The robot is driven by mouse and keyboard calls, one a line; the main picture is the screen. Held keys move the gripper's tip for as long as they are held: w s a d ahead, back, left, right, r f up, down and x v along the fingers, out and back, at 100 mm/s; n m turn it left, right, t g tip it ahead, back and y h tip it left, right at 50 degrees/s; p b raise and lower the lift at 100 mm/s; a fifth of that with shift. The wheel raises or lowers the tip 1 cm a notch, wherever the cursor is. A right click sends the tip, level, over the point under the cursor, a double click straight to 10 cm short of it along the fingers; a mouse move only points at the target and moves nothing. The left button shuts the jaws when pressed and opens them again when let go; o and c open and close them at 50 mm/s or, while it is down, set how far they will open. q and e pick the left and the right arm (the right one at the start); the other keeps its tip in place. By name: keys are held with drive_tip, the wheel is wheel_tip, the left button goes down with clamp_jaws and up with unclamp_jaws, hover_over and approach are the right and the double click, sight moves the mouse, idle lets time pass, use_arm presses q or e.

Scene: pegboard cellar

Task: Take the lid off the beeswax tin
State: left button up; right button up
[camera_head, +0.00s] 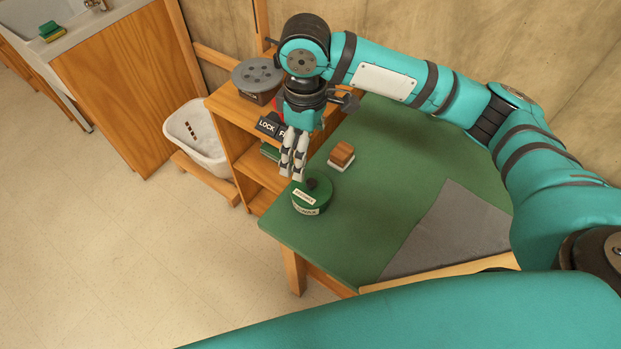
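The beeswax tin (311,206) is a round green tin with cream labels, standing upright at the left corner of the green-topped table. Its green lid (322,190), with a dark knob, sits on top. My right gripper (291,178) points down just beyond the tin and slightly left of the knob, with its fingertips close to the lid's far edge. I cannot tell whether they touch it. The fingers look close together with nothing visible between them, but the angle hides how far apart they are. My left gripper is not in view.
A grey mat (450,235) covers the table's right front. Behind stands a wooden shelf (230,123) with a grey disc-topped item (257,72) and a "LOCK" sign (267,127). A white basket (197,135) is left.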

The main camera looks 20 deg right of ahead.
hover_over(310, 181)
drive_tip(key=f, duration=0.5)
drive_tip(key=shift+s+a+f, duration=0.1)
drive_tip(key=shift+a+f, duration=0.1)
drive_tip(key=shift+f, duration=0.2)
wheel_tip(310, 181, down, 3)
drive_tip(key=shift+r+p, duration=0.2)
drive_tip(key=shift+p, duration=0.15)
drive_tip(key=shift+f, duration=0.25)
drive_tip(key=f, duration=0.1)
drive_tip(key=f+p, duration=0.1)
drive_tip(key=f, duration=0.1)
drive_tip(key=shift+d+f, duration=0.2)
drive_tip(key=shift+f, duration=0.7)
drive_tip(key=c, duration=0.8)
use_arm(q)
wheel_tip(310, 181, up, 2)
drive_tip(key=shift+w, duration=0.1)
use_arm(e)
drive_tip(key=shift+c, duration=0.5)
drive_tip(key=shift+r, duration=0.15)
